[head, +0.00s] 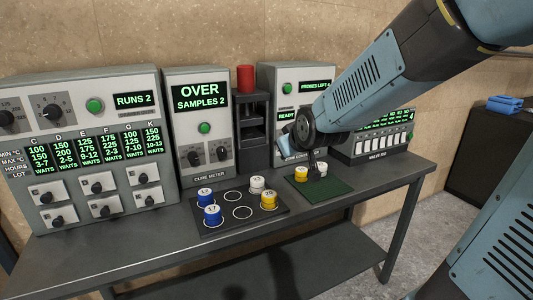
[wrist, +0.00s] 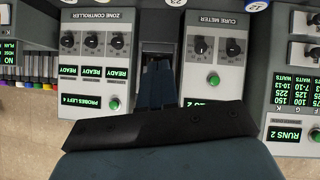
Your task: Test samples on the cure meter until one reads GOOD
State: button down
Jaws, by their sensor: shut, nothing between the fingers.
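The cure meter (head: 202,125) stands at the back of the bench and its display reads OVER, SAMPLES 2. It also shows upside down in the wrist view (wrist: 215,60). A dark rack (head: 250,125) with a red cylinder (head: 246,78) on top stands just right of it. A yellow sample (head: 301,174) and a white sample (head: 321,169) are on a green mat (head: 330,187).
A large control panel (head: 90,90) reading RUNS 2 stands at the left. The zone controller (head: 285,80) reads PROBES LEFT 4 and stands behind my arm. A valve box (head: 375,145) is at the right. The bench front (head: 130,255) is clear.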

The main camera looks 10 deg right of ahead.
jog(key=s+d+r+m+g, duration=0.1)
jog(key=s+d, duration=0.1)
jog(key=s, duration=0.5)
jog(key=s+d+r+m+g+h, duration=0.1)
jog(key=s+d+r+m+g, duration=0.1)
jog(key=s, duration=0.5)
jog(key=s+d+r+m+g, duration=0.1)
jog(key=s+d+m+g, duration=0.1)
jog(key=s, duration=0.6)
jog(key=shift+d+r+h, duration=0.2)
jog(key=shift+d+h, duration=0.1)
jog(key=shift+d, duration=0.25)
jog(key=shift+d, duration=0.1)
